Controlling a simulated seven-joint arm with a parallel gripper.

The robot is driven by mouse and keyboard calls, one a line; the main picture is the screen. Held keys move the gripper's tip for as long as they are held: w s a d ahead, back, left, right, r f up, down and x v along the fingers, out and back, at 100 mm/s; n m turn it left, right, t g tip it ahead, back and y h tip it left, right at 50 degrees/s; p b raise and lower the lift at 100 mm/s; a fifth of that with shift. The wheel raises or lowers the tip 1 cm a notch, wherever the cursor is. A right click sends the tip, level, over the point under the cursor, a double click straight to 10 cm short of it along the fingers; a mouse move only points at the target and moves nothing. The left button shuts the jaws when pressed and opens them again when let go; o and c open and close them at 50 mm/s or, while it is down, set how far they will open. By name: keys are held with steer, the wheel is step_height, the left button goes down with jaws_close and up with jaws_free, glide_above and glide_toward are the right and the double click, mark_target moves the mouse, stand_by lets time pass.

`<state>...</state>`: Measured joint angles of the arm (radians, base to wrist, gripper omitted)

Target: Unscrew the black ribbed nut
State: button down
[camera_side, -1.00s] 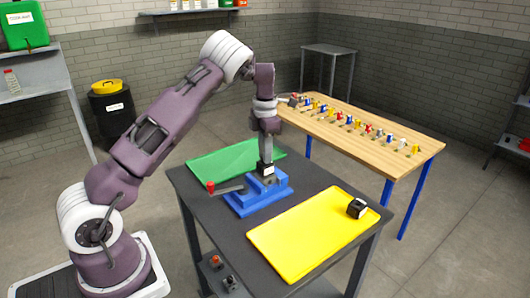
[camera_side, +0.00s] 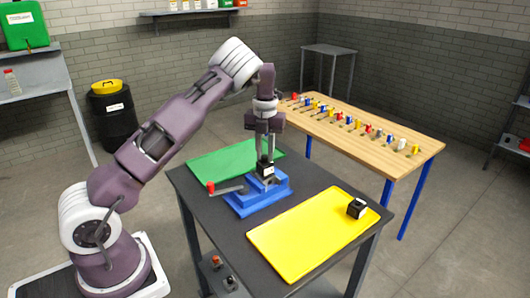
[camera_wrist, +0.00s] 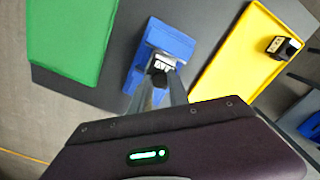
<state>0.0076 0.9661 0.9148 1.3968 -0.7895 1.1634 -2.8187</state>
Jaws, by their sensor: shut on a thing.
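The black ribbed nut (camera_wrist: 159,79) shows as a small dark piece between my fingertips in the wrist view; its ribs are too small to make out. My gripper (camera_side: 265,158) points straight down over the blue vise (camera_side: 245,204) and is shut on the nut. Below it, a dark block with a white label (camera_side: 267,171) sits in the vise. The vise also shows in the wrist view (camera_wrist: 172,38). My fingers hide part of the nut, and I cannot tell how far it sits on its thread.
A green tray (camera_side: 215,163) lies behind the vise and a yellow tray (camera_side: 290,245) in front. A second black block (camera_side: 357,208) rests on the yellow tray. The vise's red-knobbed handle (camera_side: 211,187) sticks out left. A wooden table (camera_side: 340,115) with several coloured pieces stands behind.

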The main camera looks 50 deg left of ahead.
mark_target(265, 159)
steer(key=shift+n, duration=0.5)
steer(key=shift+r, duration=3.1)
